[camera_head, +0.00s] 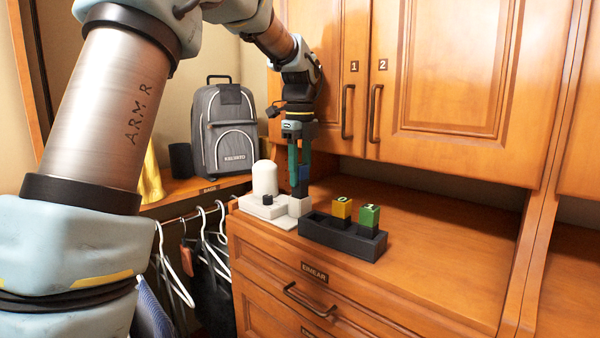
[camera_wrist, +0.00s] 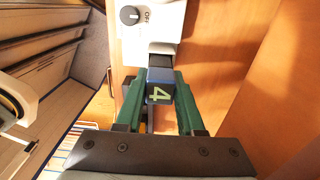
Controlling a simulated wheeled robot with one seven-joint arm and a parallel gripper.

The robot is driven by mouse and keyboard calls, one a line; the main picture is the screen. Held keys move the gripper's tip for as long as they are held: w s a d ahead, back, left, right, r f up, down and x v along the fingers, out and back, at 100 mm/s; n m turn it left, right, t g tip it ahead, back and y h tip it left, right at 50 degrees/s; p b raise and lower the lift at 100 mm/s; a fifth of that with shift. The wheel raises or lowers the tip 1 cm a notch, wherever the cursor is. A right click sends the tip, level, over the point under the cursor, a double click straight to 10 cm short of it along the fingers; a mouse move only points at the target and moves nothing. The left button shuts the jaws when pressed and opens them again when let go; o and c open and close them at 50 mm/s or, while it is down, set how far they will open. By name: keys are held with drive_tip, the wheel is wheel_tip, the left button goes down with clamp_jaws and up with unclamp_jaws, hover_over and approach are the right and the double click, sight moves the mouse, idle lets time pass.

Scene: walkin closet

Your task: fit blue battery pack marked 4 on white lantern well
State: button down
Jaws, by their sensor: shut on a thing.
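My gripper (camera_head: 300,182) is shut on the blue battery pack (camera_head: 305,173). In the wrist view the pack (camera_wrist: 159,92) shows a pale 4 on its top, between the two green fingers (camera_wrist: 159,82). The white lantern (camera_head: 264,206) stands on the left of the drawer top, with a domed lamp and dark knob; its base and knob marked OFF show in the wrist view (camera_wrist: 150,35). The lantern's square white well (camera_head: 299,207) is directly below my gripper. The pack looks upright over the well; its lower end is hidden, so I cannot tell whether it is inside.
A black rack (camera_head: 345,240) stands right of the lantern, holding a yellow pack marked 0 (camera_head: 341,213) and a green pack marked 1 (camera_head: 369,218). Cabinet doors (camera_head: 440,90) rise behind. A grey backpack (camera_head: 224,130) sits on the left shelf. The drawer top (camera_head: 440,260) is clear on the right.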

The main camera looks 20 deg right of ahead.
sight(299, 189)
drive_tip(key=shift+f, duration=0.3)
drive_tip(key=shift+f+b, duration=0.35)
drive_tip(key=shift+f, duration=0.25)
drive_tip(key=shift+f, duration=0.35)
drive_tip(key=shift+f, duration=0.25)
drive_tip(key=shift+s+f+b, duration=0.1)
drive_tip(key=shift+f+b, duration=0.25)
drive_tip(key=shift+a+f, duration=0.1)
drive_tip(key=shift+f, duration=0.05)
drive_tip(key=shift+c, duration=2.2)
unclamp_jaws()
wheel_tip(299, 189, up, 12)
drive_tip(key=shift+b, duration=0.65)
